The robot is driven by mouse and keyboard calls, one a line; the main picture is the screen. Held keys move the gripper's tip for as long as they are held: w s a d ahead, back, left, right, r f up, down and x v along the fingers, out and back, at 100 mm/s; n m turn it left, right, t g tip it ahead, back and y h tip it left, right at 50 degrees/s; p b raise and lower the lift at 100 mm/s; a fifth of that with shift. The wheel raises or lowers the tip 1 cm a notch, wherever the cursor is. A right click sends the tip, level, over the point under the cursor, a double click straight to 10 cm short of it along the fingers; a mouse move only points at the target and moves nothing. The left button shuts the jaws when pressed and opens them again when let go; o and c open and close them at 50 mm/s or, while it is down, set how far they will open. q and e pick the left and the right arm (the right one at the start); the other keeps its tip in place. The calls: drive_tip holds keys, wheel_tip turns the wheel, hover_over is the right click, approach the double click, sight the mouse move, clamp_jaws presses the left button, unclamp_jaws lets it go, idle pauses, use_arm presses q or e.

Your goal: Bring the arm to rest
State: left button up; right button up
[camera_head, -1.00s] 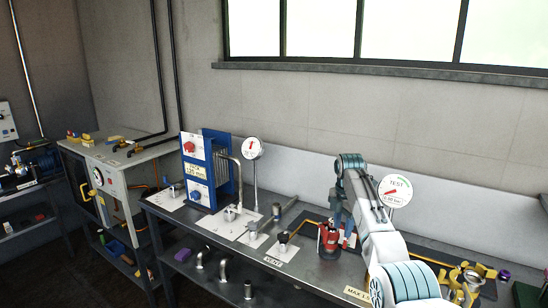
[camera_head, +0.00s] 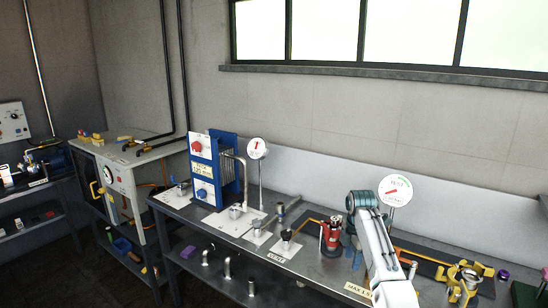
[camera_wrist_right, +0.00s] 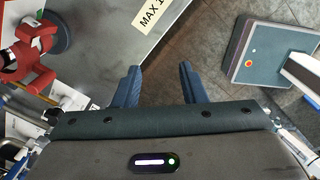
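My right arm (camera_head: 375,240) enters the head view from the lower right and reaches over the bench. Its wrist is bent near the TEST gauge (camera_head: 395,190), and the gripper hangs below, mostly hidden behind the arm. In the right wrist view my right gripper (camera_wrist_right: 160,88) has its two dark blue fingers apart, with nothing between them. The red device (camera_head: 330,238) stands upright on the bench just left of the arm. It also shows at the left of the right wrist view (camera_wrist_right: 35,58). My left gripper is in neither view.
The grey bench (camera_head: 318,268) holds a blue plate pack (camera_head: 212,170), a small gauge (camera_head: 257,149), several metal fittings and a yellow-and-metal fitting (camera_head: 465,283) at right. A lower shelf holds pipe pieces. Floor shows beyond the bench edge in the wrist view.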

drive_tip(key=s+d+f+m+t, duration=0.15)
drive_tip(key=s+f+m, duration=0.35)
drive_tip(key=s+f, duration=0.55)
drive_tip(key=s+d+f+m, duration=0.2)
drive_tip(key=s+f+m, duration=0.45)
drive_tip(key=s, duration=0.75)
drive_tip(key=s+r+m+t, duration=0.15)
drive_tip(key=s+m, duration=0.25)
drive_tip(key=s, duration=1)
drive_tip(key=s+r+m, duration=0.3)
drive_tip(key=s, duration=1)
wheel_tip(320, 180, down, 31)
drive_tip(key=d+g+h+b, duration=0.1)
drive_tip(key=d+b, duration=0.1)
drive_tip(key=d, duration=0.1)
drive_tip(key=s+f+g+b, duration=0.1)
drive_tip(key=s+f, duration=1.7)
drive_tip(key=f, duration=0.4)
drive_tip(key=shift+s+d+f+m+b, duration=0.2)
drive_tip(key=shift+s+d+m+b, duration=0.1)
drive_tip(key=shift+d+m+b, duration=0.15)
